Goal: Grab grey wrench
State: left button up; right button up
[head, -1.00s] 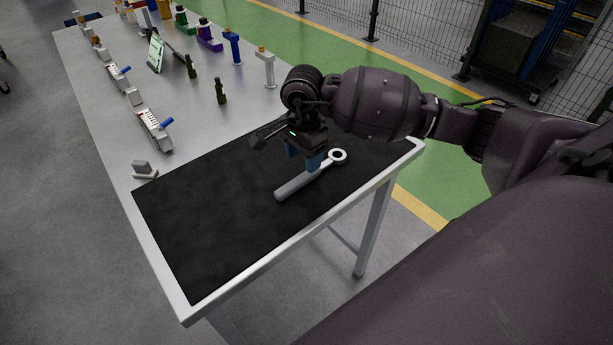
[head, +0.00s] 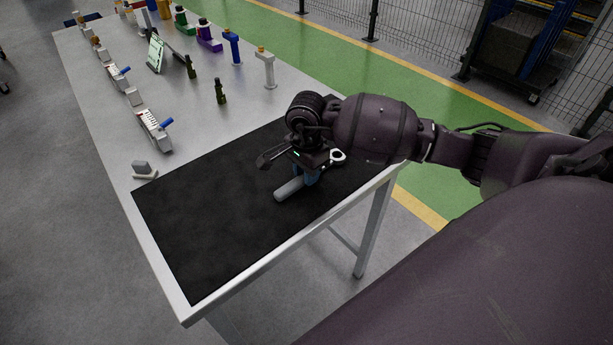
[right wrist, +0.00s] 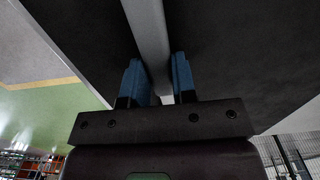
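The grey wrench (head: 289,190) lies on the black mat (head: 215,230) at the near end of the table. Its ring end shows just right of my gripper in the head view. My right gripper (head: 308,177) is lowered over the middle of the wrench and hides that part. In the right wrist view the wrench handle (right wrist: 149,40) runs between the two blue fingers of the right gripper (right wrist: 158,80). The fingers stand apart on either side of it, with a gap visible at least on the right. My left gripper is not in view.
A small grey block (head: 143,169) sits on the table left of the mat. Several tools and fixtures stand farther back, including a blue one (head: 232,47) and a dark green bottle-like item (head: 220,91). The mat's front left is clear.

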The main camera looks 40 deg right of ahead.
grip_shut()
jog(key=shift+r, duration=0.1)
